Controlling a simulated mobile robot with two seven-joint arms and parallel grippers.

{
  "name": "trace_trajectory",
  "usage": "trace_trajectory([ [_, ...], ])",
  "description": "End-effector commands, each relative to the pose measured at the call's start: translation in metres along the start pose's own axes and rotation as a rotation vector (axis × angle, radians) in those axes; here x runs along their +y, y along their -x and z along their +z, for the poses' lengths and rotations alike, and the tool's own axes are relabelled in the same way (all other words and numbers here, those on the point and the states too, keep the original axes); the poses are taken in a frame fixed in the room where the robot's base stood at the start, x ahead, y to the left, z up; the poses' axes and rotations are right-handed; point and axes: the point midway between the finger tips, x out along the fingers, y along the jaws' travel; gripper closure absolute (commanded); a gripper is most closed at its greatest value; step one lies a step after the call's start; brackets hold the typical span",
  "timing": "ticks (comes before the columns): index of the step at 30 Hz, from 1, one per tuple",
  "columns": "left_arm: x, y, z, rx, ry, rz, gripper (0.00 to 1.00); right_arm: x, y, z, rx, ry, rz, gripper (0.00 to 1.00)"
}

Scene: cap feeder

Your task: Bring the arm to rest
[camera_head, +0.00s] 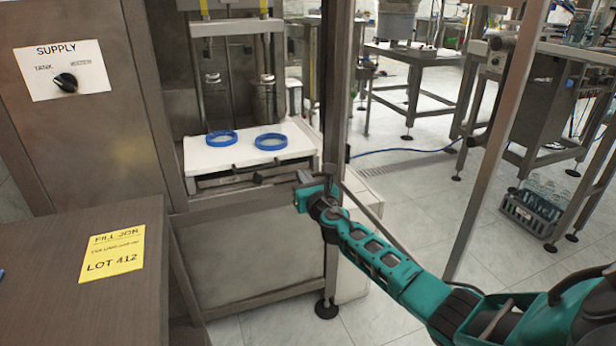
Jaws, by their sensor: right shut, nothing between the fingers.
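My right arm comes in from the lower right, and its teal gripper (268,179) points left at the front of the machine. The gripper is shut with nothing visible in it, just below the front edge of the white shelf (215,158). I cannot tell whether it touches the front there. Two blue rings (221,138) lie apart on the shelf, beyond the gripper. My left gripper is not in view.
A grey supply panel with a black knob (65,81) stands at the left. A brown table (50,290) with a yellow note (112,252) fills the lower left. A metal post (335,80) rises beside my gripper. A crate of glassware (535,208) sits on the floor at right.

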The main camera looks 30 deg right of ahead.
Motion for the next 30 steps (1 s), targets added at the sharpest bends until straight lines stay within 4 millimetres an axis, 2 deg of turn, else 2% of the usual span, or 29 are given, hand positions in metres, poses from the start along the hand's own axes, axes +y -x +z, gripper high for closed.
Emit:
trace_trajectory([
  [3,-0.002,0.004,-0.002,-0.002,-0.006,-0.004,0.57,0.000,0.017,0.001,0.002,0.001,0.000,1.00],
  [6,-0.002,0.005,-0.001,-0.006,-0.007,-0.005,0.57,0.000,0.025,0.000,0.001,0.000,0.000,1.00],
  [16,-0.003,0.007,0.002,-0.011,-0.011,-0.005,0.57,0.000,0.033,-0.002,0.002,-0.007,-0.001,1.00],
  [19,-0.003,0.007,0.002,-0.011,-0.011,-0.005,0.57,0.009,0.044,-0.014,0.026,-0.103,0.008,1.00],
  [20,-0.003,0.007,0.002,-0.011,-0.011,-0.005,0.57,0.014,0.051,-0.021,0.042,-0.165,0.012,1.00],
  [23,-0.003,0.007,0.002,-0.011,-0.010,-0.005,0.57,0.037,0.086,-0.053,0.126,-0.489,0.015,1.00],
  [26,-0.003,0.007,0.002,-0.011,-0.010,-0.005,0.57,0.067,0.140,-0.090,0.255,-0.949,-0.025,1.00],
  [27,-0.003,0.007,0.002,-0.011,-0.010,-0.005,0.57,0.079,0.164,-0.103,0.310,-1.144,-0.058,1.00],
  [30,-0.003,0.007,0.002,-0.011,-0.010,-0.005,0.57,0.105,0.221,-0.126,0.442,-1.602,-0.178,1.00],
])
